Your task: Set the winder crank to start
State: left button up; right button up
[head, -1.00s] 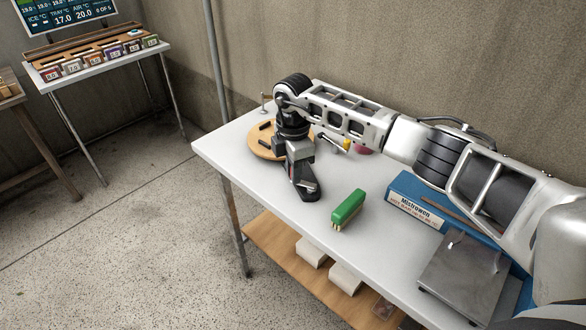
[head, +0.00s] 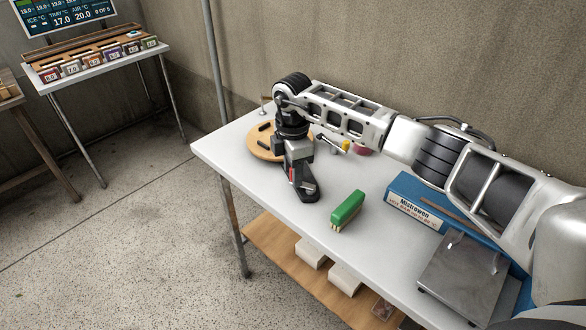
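My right gripper (head: 303,181) hangs from my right arm over the left part of the white table, in front of a round wooden disc. A dark finger shows low at the table's level; whether the fingers are apart or closed I cannot tell. A small red spot shows on the gripper's left side. The round wooden disc (head: 262,151) with dark bars on it lies behind the gripper, partly covered by my wrist. A thin metal rod with a yellow end (head: 346,146) shows behind my forearm; I cannot tell whether it is the winder crank. My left gripper is out of view.
A green brush (head: 348,207) lies on the white table (head: 240,175) right of the gripper. A blue box labelled Mistrowen (head: 413,208) and a grey metal plate (head: 462,268) stand further right. A dark red item (head: 363,151) sits behind my arm. A side table with small labelled boxes stands back left.

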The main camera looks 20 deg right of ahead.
notch_tip(320, 180, up, 16)
jog(key=b, duration=0.1)
jog(key=shift+f, duration=0.15)
jog(key=shift+f, duration=0.1)
dwell(0.4)
